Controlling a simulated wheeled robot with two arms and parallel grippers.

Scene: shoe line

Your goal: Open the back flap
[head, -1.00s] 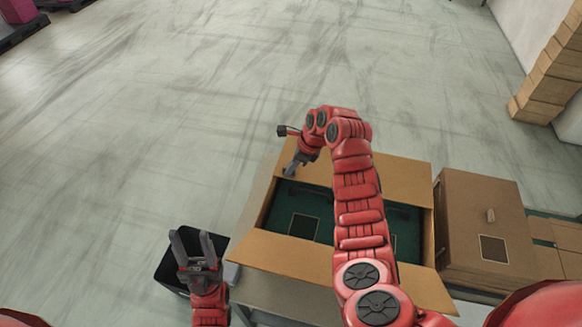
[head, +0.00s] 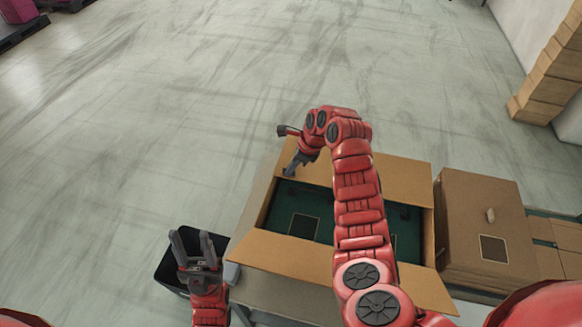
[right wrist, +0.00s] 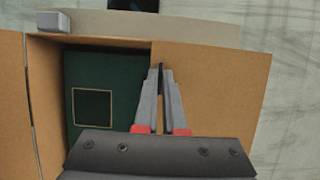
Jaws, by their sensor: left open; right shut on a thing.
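An open cardboard box stands on a table; its back flap (head: 400,175) is folded outward along the far side. The flap also fills the right of the right wrist view (right wrist: 220,90). My right gripper (head: 290,170) is at the flap's left part, its fingers close together and shut on it; the exact contact is hard to see. In the right wrist view the fingertips (right wrist: 160,70) are at the flap's inner edge. The front flap (head: 290,257) lies folded outward too. My left gripper (head: 199,245) is open and empty, left of the box, above a black bin.
Dark green contents (head: 283,203) with a square outline lie in the box. The black bin (head: 165,272) is at lower left. A closed cardboard box (head: 475,210) stands close on the right. The floor beyond the table is clear.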

